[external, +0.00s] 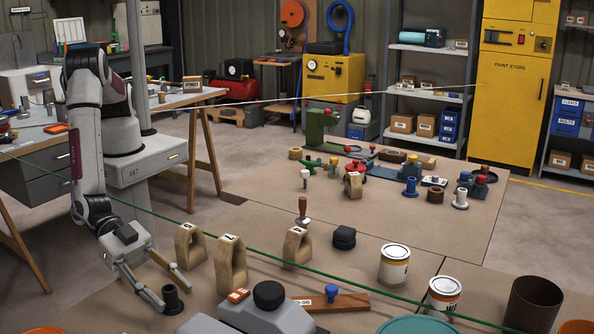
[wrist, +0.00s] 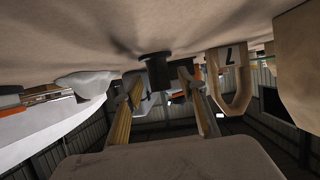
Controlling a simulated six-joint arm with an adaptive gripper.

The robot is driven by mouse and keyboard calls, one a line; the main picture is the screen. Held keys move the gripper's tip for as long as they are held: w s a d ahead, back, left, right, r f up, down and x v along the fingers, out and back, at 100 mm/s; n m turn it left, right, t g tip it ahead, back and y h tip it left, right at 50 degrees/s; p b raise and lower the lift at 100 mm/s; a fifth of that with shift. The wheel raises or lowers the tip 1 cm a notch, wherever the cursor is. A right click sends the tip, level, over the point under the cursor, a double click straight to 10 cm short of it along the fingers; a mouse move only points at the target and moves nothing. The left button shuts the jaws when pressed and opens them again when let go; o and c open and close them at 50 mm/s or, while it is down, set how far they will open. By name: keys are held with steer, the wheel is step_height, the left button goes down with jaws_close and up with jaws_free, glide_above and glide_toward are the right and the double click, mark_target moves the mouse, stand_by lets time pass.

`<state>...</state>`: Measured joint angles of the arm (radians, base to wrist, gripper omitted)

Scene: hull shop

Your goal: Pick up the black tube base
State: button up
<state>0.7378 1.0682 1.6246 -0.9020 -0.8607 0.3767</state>
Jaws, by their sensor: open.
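The black tube base (external: 172,299), a short dark cylinder with a wider flange at its foot, stands upright on the brown bench top at the lower left of the external view. My gripper (external: 170,294) is low over the bench with its two fingers spread, one tip on each side of the tube base. In the wrist view, which shows the scene upside down, the tube base (wrist: 158,73) appears between or just beyond the open fingertips (wrist: 160,85). A gap shows on its left side; contact on the right cannot be told.
Wooden arches (external: 231,265) stand right of my gripper, one close to the right finger. A grey machine with a black knob (external: 269,294) sits at the front. A green cord (external: 330,271) crosses the external view. Paint cans (external: 394,266) stand farther right.

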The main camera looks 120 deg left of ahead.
steer(key=shift+w+f, duration=0.2)
steer(key=shift+w, duration=0.2)
jaws_close()
